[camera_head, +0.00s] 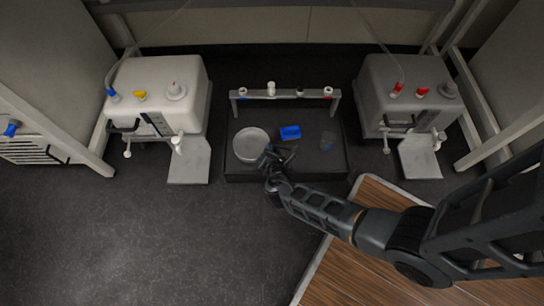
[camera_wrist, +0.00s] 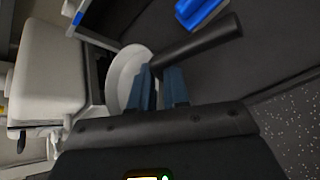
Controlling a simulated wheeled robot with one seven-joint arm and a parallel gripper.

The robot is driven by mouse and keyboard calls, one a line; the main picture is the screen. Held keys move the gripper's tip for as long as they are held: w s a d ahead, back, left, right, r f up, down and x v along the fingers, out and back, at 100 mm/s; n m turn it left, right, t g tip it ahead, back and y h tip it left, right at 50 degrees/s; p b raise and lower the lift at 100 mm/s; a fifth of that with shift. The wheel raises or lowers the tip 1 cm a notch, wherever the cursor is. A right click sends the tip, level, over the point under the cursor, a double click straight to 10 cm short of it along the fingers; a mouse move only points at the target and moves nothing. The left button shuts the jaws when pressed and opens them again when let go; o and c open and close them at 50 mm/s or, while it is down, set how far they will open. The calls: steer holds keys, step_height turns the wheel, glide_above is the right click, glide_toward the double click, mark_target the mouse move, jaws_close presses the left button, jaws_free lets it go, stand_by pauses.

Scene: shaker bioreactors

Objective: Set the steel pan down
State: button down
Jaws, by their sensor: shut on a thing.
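The steel pan (camera_head: 251,144) is a round, shallow, light grey dish over the left part of a low black platform (camera_head: 290,172). In the wrist view its pale bowl (camera_wrist: 122,72) lies just beyond my fingers, with its dark handle (camera_wrist: 205,38) running up to the right. My gripper (camera_head: 270,158) is at the pan's lower right edge. In the wrist view, my gripper's two blue-grey fingers (camera_wrist: 158,86) are shut on the handle near the bowl. I cannot tell whether the pan touches the platform.
A blue block (camera_head: 290,132) and a small clear container (camera_head: 327,141) are right of the pan. A grey rack (camera_head: 285,95) with several small caps stands behind. A wooden surface (camera_head: 350,270) lies at front right.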

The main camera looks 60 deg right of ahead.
step_height(320, 180, down, 4)
steer(key=b, duration=0.3)
steer(key=shift+f, duration=0.1)
steer(key=c, duration=1.1)
jaws_free()
steer(key=shift+a+r, duration=0.1)
steer(key=shift+r, duration=0.1)
steer(key=p+v, duration=0.5)
steer(key=v, duration=0.7)
steer(key=shift+p, duration=0.35)
